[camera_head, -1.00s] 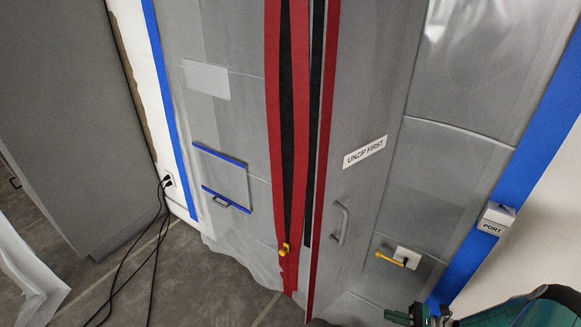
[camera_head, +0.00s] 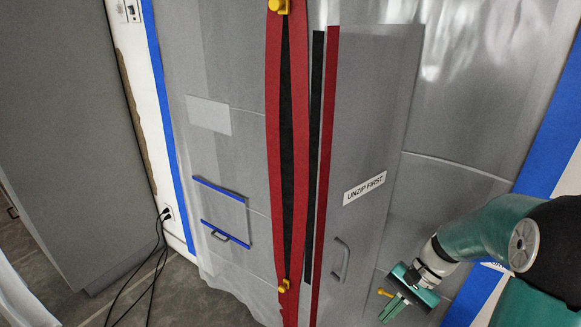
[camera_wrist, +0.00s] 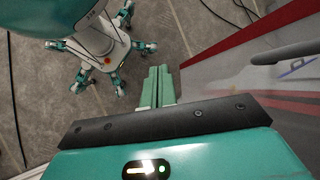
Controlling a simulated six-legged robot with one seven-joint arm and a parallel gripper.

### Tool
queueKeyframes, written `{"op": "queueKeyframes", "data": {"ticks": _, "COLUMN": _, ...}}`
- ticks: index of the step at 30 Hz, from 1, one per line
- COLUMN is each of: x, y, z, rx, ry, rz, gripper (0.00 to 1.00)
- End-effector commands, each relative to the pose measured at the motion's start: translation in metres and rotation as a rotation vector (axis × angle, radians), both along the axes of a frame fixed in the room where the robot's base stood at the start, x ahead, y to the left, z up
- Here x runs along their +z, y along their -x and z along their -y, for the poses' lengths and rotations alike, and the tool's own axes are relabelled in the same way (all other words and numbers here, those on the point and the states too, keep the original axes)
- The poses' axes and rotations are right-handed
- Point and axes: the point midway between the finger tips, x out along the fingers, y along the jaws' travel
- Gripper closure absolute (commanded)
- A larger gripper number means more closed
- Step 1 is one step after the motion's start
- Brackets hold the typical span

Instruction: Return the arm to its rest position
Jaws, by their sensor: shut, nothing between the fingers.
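My gripper (camera_head: 393,309) is at the lower right of the head view, in front of the plastic sheet wall. Its teal fingers are together and hold nothing. In the wrist view my gripper (camera_wrist: 158,72) points down toward the floor, its two fingers side by side with no gap that I can see. My own legs and base show at the upper left of the wrist view. My arm comes in from the right edge of the head view and covers part of the wall's lower right.
A grey plastic wall (camera_head: 245,95) has a red-edged zipper (camera_head: 272,150) with yellow pulls, an "UNZIP FIRST" label (camera_head: 364,188) and a grey handle (camera_head: 341,260). A yellow-handled fitting (camera_head: 384,292) is beside my gripper. Black cables (camera_head: 158,262) lie on the floor at left.

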Motion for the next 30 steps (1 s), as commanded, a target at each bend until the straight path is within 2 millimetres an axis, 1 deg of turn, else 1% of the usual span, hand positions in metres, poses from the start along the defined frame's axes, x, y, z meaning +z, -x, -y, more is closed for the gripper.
{"op": "queueKeyframes", "data": {"ticks": 1, "x": 0.015, "y": 0.004, "z": -0.006, "rx": 0.04, "ry": 0.048, "rz": 0.046, "gripper": 1.0}}
{"op": "queueKeyframes", "data": {"ticks": 3, "x": 0.03, "y": 0.01, "z": -0.012, "rx": 0.088, "ry": 0.108, "rz": 0.101, "gripper": 1.0}}
{"op": "queueKeyframes", "data": {"ticks": 11, "x": 0.084, "y": 0.035, "z": -0.034, "rx": 0.256, "ry": 0.312, "rz": 0.327, "gripper": 1.0}}
{"op": "queueKeyframes", "data": {"ticks": 15, "x": 0.11, "y": 0.052, "z": -0.044, "rx": 0.341, "ry": 0.408, "rz": 0.459, "gripper": 1.0}}
{"op": "queueKeyframes", "data": {"ticks": 24, "x": 0.155, "y": 0.09, "z": -0.06, "rx": 0.501, "ry": 0.581, "rz": 0.761, "gripper": 1.0}}
{"op": "queueKeyframes", "data": {"ticks": 27, "x": 0.165, "y": 0.1, "z": -0.063, "rx": 0.537, "ry": 0.62, "rz": 0.842, "gripper": 1.0}}
{"op": "queueKeyframes", "data": {"ticks": 30, "x": 0.171, "y": 0.106, "z": -0.065, "rx": 0.558, "ry": 0.644, "rz": 0.895, "gripper": 1.0}}
